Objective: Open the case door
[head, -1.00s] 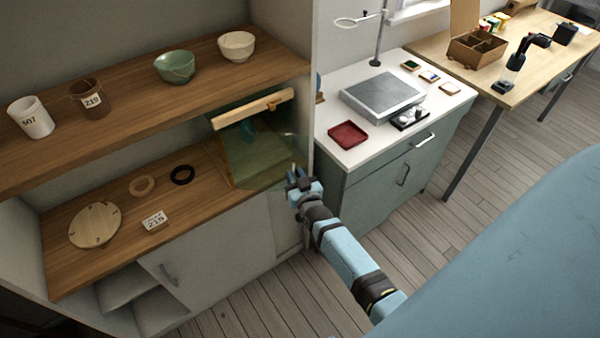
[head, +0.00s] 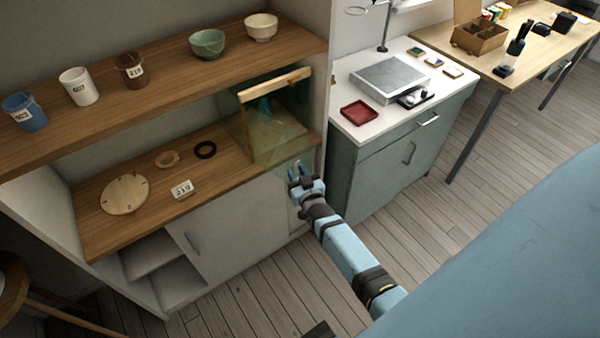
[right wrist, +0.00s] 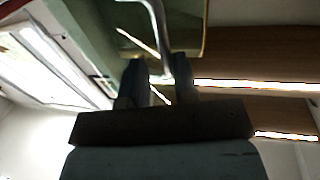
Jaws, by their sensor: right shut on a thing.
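The case (head: 262,135), a greenish see-through box with a pale wooden bar along its top, stands at the right end of the lower wooden shelf. A teal thing shows dimly inside it. My right gripper (head: 299,170) is in front of the case's lower right corner. In the right wrist view, the fingers (right wrist: 157,68) are shut on a curved metal handle (right wrist: 160,22), with a greenish pane (right wrist: 192,32) behind it. How far the door stands from the case cannot be told clearly. My left gripper is out of view.
The upper shelf (head: 165,85) holds cups and bowls. A wooden disc (head: 125,194), two rings and a number card (head: 182,190) lie left of the case. A green cabinet (head: 385,165) stands close on the right. Open floor (head: 255,275) lies in front.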

